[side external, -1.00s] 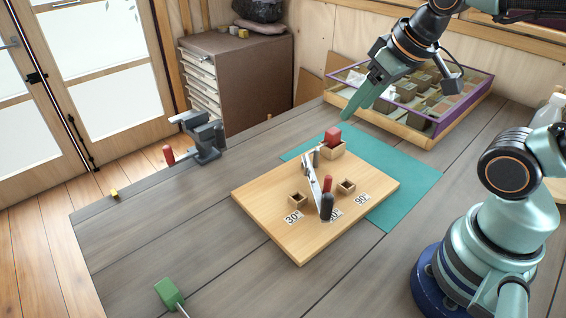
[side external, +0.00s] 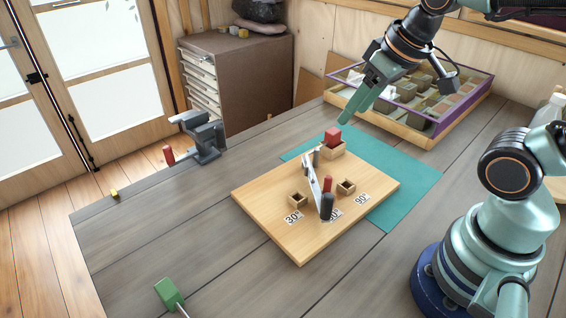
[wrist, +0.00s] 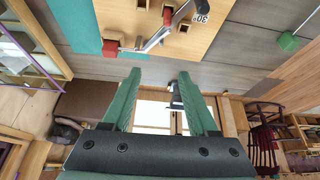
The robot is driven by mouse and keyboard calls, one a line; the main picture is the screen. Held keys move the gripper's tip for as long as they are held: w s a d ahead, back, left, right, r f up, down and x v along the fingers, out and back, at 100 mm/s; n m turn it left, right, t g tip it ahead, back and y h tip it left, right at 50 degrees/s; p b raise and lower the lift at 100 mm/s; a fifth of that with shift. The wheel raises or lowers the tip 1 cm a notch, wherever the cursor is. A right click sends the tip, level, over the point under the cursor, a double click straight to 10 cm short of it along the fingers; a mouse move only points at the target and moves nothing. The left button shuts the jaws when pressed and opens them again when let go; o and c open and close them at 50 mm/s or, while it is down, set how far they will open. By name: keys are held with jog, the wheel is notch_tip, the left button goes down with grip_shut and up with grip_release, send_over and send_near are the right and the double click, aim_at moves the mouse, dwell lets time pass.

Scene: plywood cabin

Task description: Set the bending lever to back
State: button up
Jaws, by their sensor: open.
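The bending lever (side external: 314,184) is a metal bar with a dark knob (side external: 327,205) at its near end, mounted on a wooden board (side external: 270,206). Its knob end lies near the middle label, between the 30 and 90 labels. A red block (side external: 333,134) sits in a small wooden block at the board's far side. In the wrist view the lever (wrist: 160,38) shows at the top, upside down. My gripper (side external: 346,118) is open and empty, above and behind the board, apart from the lever. Its two green fingers (wrist: 166,78) stand apart in the wrist view.
A teal mat (side external: 408,182) lies under the board. A purple-edged compartment case (side external: 460,111) stands behind my gripper. A vise (side external: 202,136) sits at the table's left edge, and a green-handled tool (side external: 168,293) lies at the front.

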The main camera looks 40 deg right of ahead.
aim_at(328, 196)
jog(key=s+a+f+n+g, duration=0.1)
jog(key=a+f+n+g, duration=0.35)
jog(key=a+f, duration=0.2)
jog(key=shift+g, duration=0.35)
jog(key=f, duration=1.1)
jog(key=shift+s+a+f, duration=0.2)
jog(key=shift+a+f, duration=0.1)
jog(key=shift+c, duration=0.2)
grip_shut()
dwell(0.5)
